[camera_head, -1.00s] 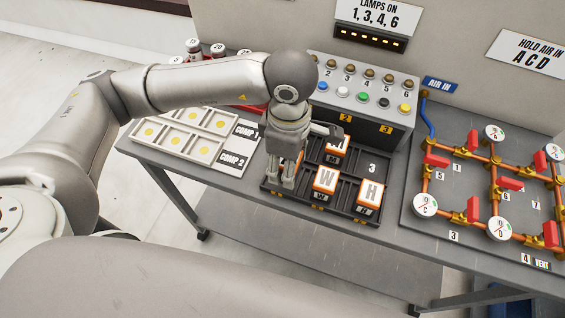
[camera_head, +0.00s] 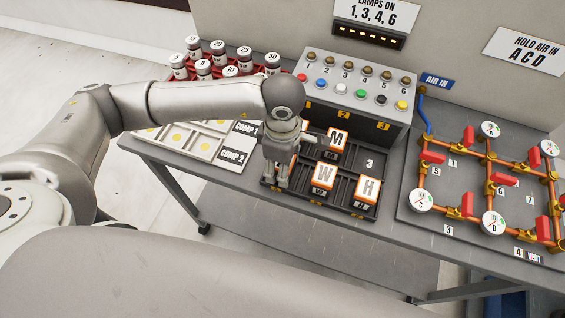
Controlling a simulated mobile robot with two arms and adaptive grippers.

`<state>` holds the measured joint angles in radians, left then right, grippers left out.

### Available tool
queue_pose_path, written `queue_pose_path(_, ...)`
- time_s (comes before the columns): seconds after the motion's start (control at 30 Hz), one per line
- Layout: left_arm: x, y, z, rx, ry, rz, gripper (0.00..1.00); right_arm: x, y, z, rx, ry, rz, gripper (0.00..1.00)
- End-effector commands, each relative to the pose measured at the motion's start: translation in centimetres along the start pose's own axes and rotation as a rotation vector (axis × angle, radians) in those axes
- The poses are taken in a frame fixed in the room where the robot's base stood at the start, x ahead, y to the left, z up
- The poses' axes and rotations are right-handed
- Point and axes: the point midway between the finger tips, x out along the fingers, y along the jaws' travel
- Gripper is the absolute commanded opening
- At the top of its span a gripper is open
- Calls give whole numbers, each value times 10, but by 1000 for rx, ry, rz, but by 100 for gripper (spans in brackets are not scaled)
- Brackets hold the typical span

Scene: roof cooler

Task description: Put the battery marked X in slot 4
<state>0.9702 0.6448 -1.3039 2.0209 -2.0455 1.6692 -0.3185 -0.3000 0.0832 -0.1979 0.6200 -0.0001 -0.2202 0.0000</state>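A black slotted tray (camera_head: 349,205) on the bench holds white-and-orange batteries. The M battery (camera_head: 337,141) is in the back row, and the W battery (camera_head: 324,177) and H battery (camera_head: 367,189) are in the front row. The slot marked 3 (camera_head: 370,163), back right, is empty. My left gripper (camera_head: 275,183) points down over the left front part of the tray, left of W. A bit of orange shows beside its fingers, but no X mark is visible. The gripper covers the left slots and any number 4; whether it grips anything is unclear. My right gripper is out of view.
A control box (camera_head: 357,100) with lamps and buttons stands behind the tray. White compartment trays (camera_head: 205,147) and a red rack of vials (camera_head: 203,70) are at left. A pipe panel with gauges and red valves (camera_head: 467,205) is at right.

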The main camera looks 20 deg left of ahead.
Motion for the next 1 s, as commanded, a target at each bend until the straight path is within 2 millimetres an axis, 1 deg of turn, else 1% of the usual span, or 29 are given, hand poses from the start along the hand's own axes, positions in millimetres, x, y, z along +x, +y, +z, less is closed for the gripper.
queue_pose_path(0.03,0,0,0,0,0,0,57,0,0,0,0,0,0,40)
queue_pose_path(0.13,0,0,0,0,0,0,70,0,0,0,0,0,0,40)
queue_pose_path(0.17,0,0,0,0,0,0,71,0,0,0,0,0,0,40)
queue_pose_path(0.43,0,0,0,-1,0,0,71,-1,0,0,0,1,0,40)
queue_pose_path(0.57,-5,0,0,-1,0,-1,71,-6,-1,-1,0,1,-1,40)
queue_pose_path(0.6,-7,1,0,0,-1,2,71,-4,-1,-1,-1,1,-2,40)
queue_pose_path(0.67,-16,2,1,0,-3,5,71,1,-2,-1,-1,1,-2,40)
queue_pose_path(0.77,-36,2,1,1,-2,7,71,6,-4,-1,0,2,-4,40)
queue_pose_path(1.0,-88,2,0,0,-1,6,71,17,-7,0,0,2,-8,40)
